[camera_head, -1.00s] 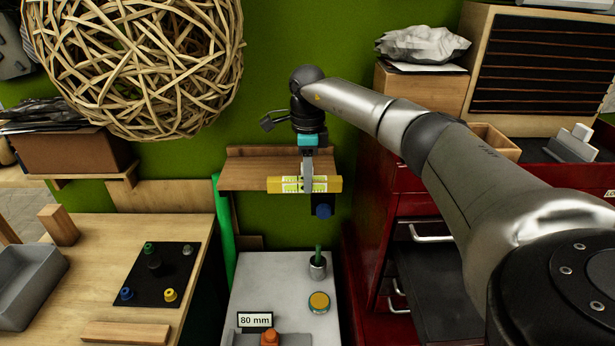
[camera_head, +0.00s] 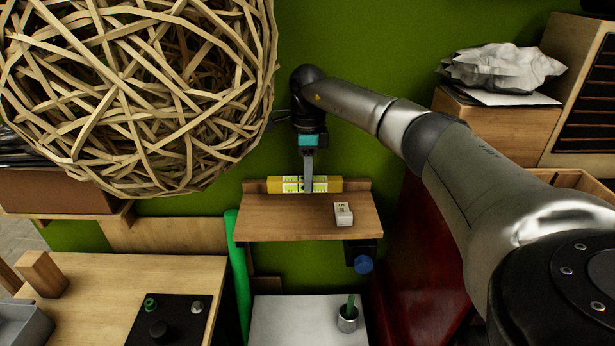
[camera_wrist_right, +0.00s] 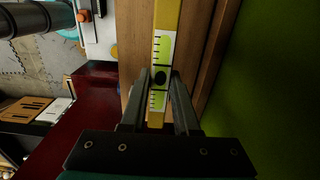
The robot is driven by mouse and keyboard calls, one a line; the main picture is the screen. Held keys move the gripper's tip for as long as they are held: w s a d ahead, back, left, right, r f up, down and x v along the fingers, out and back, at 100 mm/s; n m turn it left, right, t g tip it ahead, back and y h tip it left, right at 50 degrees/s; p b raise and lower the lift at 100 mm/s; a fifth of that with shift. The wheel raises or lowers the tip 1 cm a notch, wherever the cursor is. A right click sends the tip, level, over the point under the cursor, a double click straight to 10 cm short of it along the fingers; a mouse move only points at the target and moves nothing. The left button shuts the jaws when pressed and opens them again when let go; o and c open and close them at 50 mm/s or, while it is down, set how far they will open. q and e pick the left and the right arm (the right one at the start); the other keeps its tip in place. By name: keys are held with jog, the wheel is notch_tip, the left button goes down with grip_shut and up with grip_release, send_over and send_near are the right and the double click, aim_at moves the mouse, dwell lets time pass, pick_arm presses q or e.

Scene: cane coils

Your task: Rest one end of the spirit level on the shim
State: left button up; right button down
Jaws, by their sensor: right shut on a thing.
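The yellow spirit level (camera_head: 328,184) lies crosswise at the back of the small wooden shelf (camera_head: 285,225). My right gripper (camera_head: 308,187) is shut on it from above, near its middle. The wrist view shows the level (camera_wrist_right: 166,20) between the two fingers (camera_wrist_right: 160,85), with its green-yellow scale facing the camera. I cannot tell whether the level touches the shelf or hangs just above it. A small white block with dark marks, apparently the shim (camera_head: 343,214), sits on the right part of the shelf, in front of the level and apart from it. My left gripper is out of view.
A large woven cane ball (camera_head: 140,90) hangs at the upper left, close to the shelf. A blue knob (camera_head: 363,264) is under the shelf's right side. A green pole (camera_head: 238,270) stands left of it. A grey surface with a metal cup (camera_head: 347,318) lies below.

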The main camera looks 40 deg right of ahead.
jog(key=shift+s+r, duration=0.1)
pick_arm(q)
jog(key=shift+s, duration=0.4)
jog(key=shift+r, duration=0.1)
pick_arm(e)
jog(key=shift+p, duration=0.3)
jog(key=shift+f+b, duration=1.65)
jog(key=shift+f, duration=1.25)
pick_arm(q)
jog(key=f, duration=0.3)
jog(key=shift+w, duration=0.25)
pick_arm(e)
jog(key=c, duration=0.6)
grip_release()
